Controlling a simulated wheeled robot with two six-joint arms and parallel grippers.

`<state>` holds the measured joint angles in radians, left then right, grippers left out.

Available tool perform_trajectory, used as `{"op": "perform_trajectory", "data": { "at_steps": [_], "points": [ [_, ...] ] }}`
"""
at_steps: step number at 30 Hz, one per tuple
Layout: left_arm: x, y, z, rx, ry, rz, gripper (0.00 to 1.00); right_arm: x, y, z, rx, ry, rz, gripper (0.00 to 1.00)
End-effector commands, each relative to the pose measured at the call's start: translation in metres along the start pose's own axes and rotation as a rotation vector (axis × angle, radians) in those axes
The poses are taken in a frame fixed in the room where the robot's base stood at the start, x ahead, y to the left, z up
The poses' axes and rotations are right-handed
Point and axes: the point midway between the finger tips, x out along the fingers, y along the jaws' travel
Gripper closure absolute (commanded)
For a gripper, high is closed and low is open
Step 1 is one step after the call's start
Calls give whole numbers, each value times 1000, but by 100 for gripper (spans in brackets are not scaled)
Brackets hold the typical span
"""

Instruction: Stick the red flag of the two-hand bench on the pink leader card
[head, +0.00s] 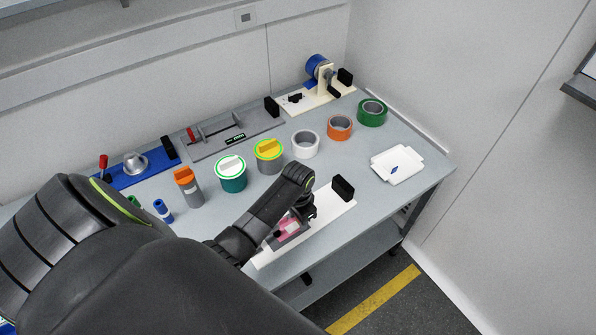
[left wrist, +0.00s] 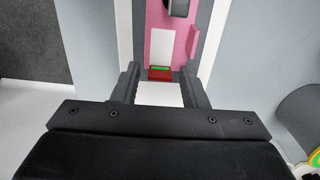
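The pink leader card (left wrist: 158,42) with a white panel lies on the white bench board (head: 332,214). In the head view the card (head: 288,228) is partly hidden by my left arm. A small red piece with a green strip, apparently the red flag (left wrist: 160,74), is at the near end of the white panel in the left wrist view. My left gripper (left wrist: 161,72) is open, its fingers on either side of the red piece with gaps to both. In the head view the left gripper (head: 287,223) is over the board, its fingertips hard to make out. My right gripper is not in view.
Tape rolls in white (head: 305,143), orange (head: 340,127) and green (head: 372,112) stand behind the board. Teal (head: 231,174) and yellow-topped (head: 269,155) tubs are further left. A white tray (head: 397,165) lies at right. The grey table (head: 432,167) is clear near its right edge.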

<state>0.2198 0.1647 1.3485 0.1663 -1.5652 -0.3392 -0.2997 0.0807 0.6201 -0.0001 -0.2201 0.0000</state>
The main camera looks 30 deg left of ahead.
Motion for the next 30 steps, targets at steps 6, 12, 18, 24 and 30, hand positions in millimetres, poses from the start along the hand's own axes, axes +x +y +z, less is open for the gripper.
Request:
{"op": "perform_trajectory", "data": {
  "at_steps": [6, 12, 18, 24, 30],
  "points": [
    [0, 0, 0, 0, 0, 0, 53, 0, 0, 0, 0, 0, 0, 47],
    [-4, 0, 0, 0, 0, 0, 53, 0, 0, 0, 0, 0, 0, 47],
    [-29, 0, -1, 1, 5, -2, 53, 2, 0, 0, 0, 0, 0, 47],
    [-71, -1, -2, 1, 6, -3, 53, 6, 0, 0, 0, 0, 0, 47],
    [-120, -1, -1, 2, 6, -5, 53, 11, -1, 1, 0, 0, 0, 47]
  ]
}}
